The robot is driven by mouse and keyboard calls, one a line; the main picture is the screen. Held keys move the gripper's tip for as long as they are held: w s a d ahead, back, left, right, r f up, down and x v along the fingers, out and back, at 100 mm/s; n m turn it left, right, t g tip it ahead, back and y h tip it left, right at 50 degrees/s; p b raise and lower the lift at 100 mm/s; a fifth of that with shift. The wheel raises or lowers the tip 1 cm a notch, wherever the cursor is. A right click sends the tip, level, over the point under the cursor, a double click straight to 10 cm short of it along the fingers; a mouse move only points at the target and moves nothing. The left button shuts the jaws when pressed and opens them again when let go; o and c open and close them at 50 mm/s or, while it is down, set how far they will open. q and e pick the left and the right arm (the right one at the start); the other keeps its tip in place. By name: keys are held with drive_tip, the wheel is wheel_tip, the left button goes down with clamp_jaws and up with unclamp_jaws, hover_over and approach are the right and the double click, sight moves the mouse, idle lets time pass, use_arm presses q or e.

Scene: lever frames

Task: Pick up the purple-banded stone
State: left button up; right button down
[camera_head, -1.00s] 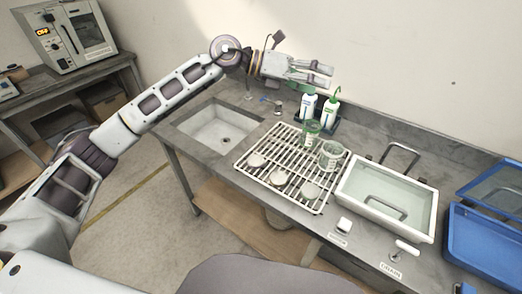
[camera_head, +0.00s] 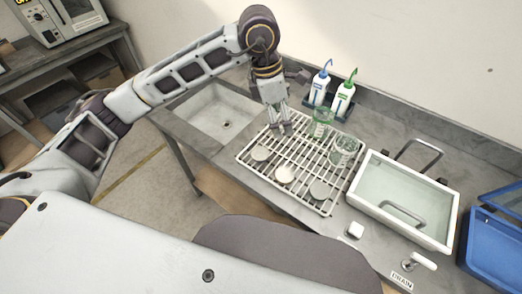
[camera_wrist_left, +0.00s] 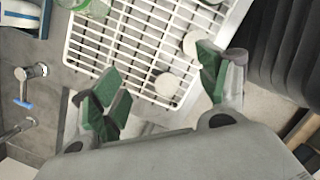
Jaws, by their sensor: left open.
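Three pale round stones lie on the white wire rack (camera_head: 246,154): a left stone (camera_head: 261,153), a middle stone (camera_head: 285,174) and a right, greyer stone (camera_head: 319,189). I cannot make out a purple band on any of them. My left gripper (camera_head: 281,128) is open and empty, pointing down above the back left part of the rack. In the left wrist view the green-padded fingers stand wide apart, with one stone (camera_wrist_left: 167,85) between them, another (camera_wrist_left: 190,45) near the right finger, and a third at the top edge. My right gripper is out of view.
Two glass beakers, a front one (camera_head: 344,151) and a back one (camera_head: 321,122), stand on the rack's back right. Behind are two wash bottles (camera_head: 342,98). A sink (camera_head: 215,115) lies left, a water bath (camera_head: 405,200) right, and a blue crate (camera_head: 495,250) far right.

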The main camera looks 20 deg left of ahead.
use_arm(q)
drive_tip(key=s+a+y, duration=0.1)
drive_tip(key=a+y, duration=0.2)
drive_tip(key=a, duration=0.2)
hover_over(260, 153)
drive_tip(key=shift+g, duration=0.3)
wheel_tip(260, 153, down, 9)
drive_tip(key=shift+r, duration=0.2)
drive_tip(key=shift+f, duration=0.3)
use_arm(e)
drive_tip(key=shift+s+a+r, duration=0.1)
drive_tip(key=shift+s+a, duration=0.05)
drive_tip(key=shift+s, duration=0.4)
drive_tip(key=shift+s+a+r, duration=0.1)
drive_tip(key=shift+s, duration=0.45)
